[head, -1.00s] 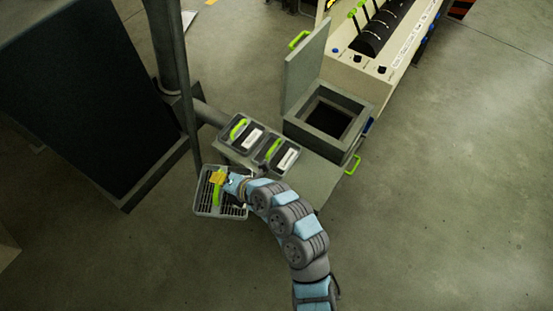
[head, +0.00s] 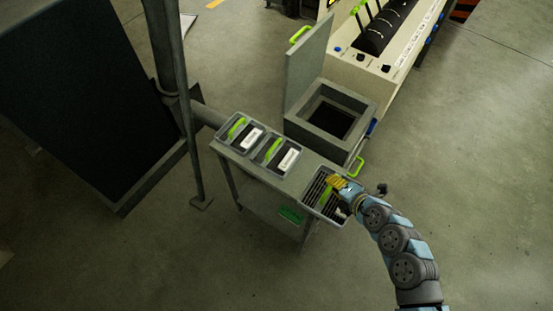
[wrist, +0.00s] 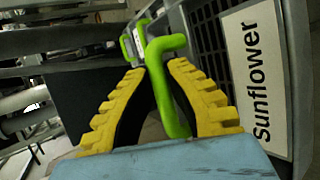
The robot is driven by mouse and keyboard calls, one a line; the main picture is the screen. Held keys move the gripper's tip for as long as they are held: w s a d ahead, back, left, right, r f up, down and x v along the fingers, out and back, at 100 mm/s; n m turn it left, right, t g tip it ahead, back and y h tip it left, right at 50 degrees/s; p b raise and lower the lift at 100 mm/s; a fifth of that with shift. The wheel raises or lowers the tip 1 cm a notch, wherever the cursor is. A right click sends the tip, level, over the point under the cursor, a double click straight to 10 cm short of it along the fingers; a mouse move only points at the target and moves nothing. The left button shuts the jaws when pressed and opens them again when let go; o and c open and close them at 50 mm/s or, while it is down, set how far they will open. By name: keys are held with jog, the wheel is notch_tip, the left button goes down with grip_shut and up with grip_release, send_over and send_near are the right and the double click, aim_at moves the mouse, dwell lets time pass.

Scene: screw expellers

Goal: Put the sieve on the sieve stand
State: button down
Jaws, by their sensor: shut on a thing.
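The sieve (head: 318,186) is a grey, slotted tray with a green handle (head: 326,195), over the right end of the sieve stand. The sieve stand (head: 291,184) is a grey table with a lower shelf; I cannot tell whether the sieve touches its top. My gripper (head: 338,184) has yellow fingers and is shut on the handle. In the wrist view the green handle (wrist: 163,90) runs between my fingers (wrist: 155,72). A white label (wrist: 255,75) there reads "Sunflower", beside dark slots of the sieve.
Two more green-handled sieves (head: 240,133) (head: 277,157) sit on the stand, left of the held one. An open grey box (head: 335,112) with a raised lid stands behind. A thin grey post (head: 188,120) rises at left. The floor in front is clear.

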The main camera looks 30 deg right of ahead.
aim_at(323, 165)
jog(key=shift+s+d, duration=0.2)
jog(key=shift+d, duration=0.6)
jog(key=b+x, duration=0.1)
jog(key=x, duration=0.2)
jog(key=r+b+x, duration=0.1)
jog(key=x, duration=0.2)
jog(key=w+d+x, duration=0.1)
jog(key=x, duration=0.2)
jog(key=shift+w+b, duration=0.3)
jog(key=shift+b, duration=0.1)
jog(key=shift+w+d+f+b, duration=0.15)
jog(key=shift+w+f, duration=0.6)
jog(key=shift+f, duration=0.7)
jog(key=shift+w+d+f+b, duration=0.1)
jog(key=shift+w+f+b, duration=0.1)
jog(key=shift+w+f, duration=0.9)
jog(key=shift+w+d+f+b, duration=0.15)
jog(key=shift+w+f, duration=0.25)
jog(key=shift+f, duration=1.4)
jog(key=c, duration=1.2)
grip_release()
jog(key=shift+c, duration=0.2)
jog(key=shift+s, duration=0.1)
jog(key=shift+p+v, duration=0.45)
jog(key=shift+v, duration=5.45)
